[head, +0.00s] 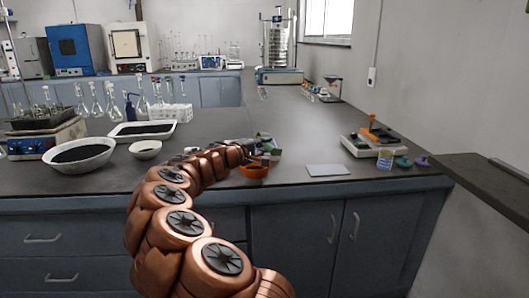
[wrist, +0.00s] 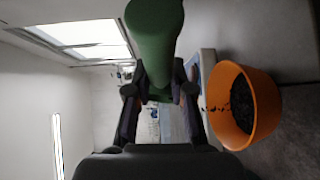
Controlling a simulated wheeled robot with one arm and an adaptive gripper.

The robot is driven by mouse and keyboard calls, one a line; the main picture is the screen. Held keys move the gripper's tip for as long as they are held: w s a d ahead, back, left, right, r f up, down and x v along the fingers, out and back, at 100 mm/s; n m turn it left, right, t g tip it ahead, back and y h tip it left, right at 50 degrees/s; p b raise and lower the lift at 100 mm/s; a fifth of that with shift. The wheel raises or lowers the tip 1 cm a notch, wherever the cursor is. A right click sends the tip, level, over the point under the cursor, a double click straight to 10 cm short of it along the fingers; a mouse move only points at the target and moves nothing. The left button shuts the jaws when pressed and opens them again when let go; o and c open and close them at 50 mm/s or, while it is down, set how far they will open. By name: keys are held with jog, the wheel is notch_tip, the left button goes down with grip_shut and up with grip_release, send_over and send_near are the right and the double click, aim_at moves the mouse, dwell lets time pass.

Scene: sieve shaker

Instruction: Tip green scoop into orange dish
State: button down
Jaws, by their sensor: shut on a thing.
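The green scoop (wrist: 155,35) is held between the fingers of my gripper (wrist: 160,90), which is shut on it. In the wrist view, turned on its side, the scoop's green handle is at the top centre; its bowl is hidden. The orange dish (wrist: 265,105) is at the right of that view, apart from the gripper, with dark grains in it. Several dark specks show in the air at its opening. In the head view the orange dish (head: 254,172) stands on the bench just below my gripper (head: 250,147), and a green part of the scoop (head: 265,139) shows beside it.
A flat pale plate (head: 327,170) lies right of the dish. A balance (head: 370,146) stands farther right. A small white bowl (head: 145,150), a large bowl of dark grains (head: 79,156) and a white tray (head: 143,131) are on the left. The bench behind the plate is clear.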

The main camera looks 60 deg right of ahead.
jog(key=shift+w+a+f+n+h+b, duration=0.2)
jog(key=shift+f+n+h+b, duration=0.45)
jog(key=shift+b, duration=1.35)
jog(key=shift+r+h+b, duration=0.2)
jog(key=shift+h+b, duration=0.15)
jog(key=shift+b, duration=0.25)
jog(key=h+b, duration=0.1)
jog(key=b, duration=0.2)
jog(key=n+h+b, duration=0.1)
jog(key=b, duration=0.2)
jog(key=n+b, duration=0.1)
jog(key=b, duration=0.3)
jog(key=shift+w+a+h, duration=0.25)
jog(key=shift+h, duration=0.15)
jog(key=shift+r+n+h+b, duration=0.15)
jog(key=shift+n+h+b, duration=0.2)
jog(key=shift+b, duration=0.45)
jog(key=shift+a+r, duration=0.1)
jog(key=shift+r, duration=0.05)
jog(key=y+p, duration=0.1)
jog(key=p, duration=0.1)
jog(key=m+y+p, duration=0.1)
jog(key=p, duration=0.1)
jog(key=r+m+y+p, duration=0.1)
jog(key=p, duration=0.1)
jog(key=shift+s+d, duration=0.2)
jog(key=shift+d, duration=0.15)
jog(key=shift+s+f+m+y+p, duration=0.1)
jog(key=shift+m+y+p, duration=0.15)
jog(key=shift+m+p, duration=0.2)
